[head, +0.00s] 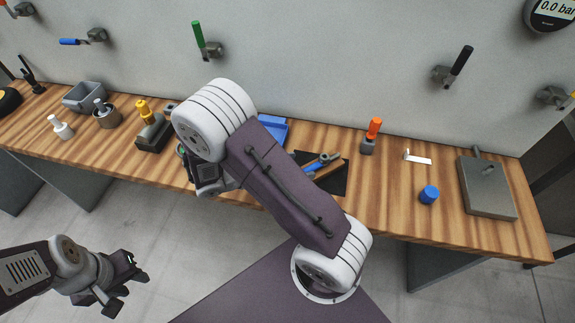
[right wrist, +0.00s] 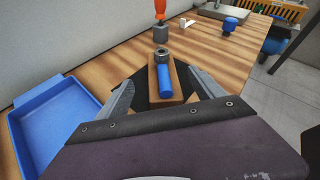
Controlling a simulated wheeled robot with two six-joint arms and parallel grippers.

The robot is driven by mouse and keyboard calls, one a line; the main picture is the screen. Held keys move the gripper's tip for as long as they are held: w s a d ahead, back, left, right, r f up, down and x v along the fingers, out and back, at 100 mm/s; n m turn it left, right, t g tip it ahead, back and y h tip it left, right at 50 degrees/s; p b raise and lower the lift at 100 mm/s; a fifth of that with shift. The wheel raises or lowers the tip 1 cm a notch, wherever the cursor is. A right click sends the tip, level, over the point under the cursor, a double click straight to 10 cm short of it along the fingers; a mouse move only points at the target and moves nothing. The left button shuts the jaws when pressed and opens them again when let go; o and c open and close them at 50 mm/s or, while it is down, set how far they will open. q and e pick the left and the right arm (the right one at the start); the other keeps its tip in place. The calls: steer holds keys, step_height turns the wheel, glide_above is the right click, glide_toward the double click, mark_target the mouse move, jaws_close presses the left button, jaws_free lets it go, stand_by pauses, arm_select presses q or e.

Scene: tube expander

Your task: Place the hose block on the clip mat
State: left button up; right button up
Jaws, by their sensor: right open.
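The hose block is a small wooden block (right wrist: 179,88) bearing a blue hose piece (right wrist: 165,80) with a grey ring at its far end. It also shows in the head view (head: 322,163). It appears to lie on a black mat (head: 336,182), which I take as the clip mat; the mat also shows in the right wrist view (right wrist: 141,92). My right gripper (right wrist: 162,95) is open, its fingers appearing either side of the block without visible contact. My arm hides this gripper's fingers in the head view. My left gripper (head: 127,289) is open and empty, away from the table.
A blue tray (right wrist: 58,115) stands beside the mat, partly behind my right arm in the head view. An orange-handled tool (head: 371,135), a blue cylinder (head: 429,195) and a grey plate (head: 487,190) stand farther right. Clear wood lies between the mat and blue cylinder.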

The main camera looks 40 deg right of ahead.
steer(key=shift+v, duration=1.8)
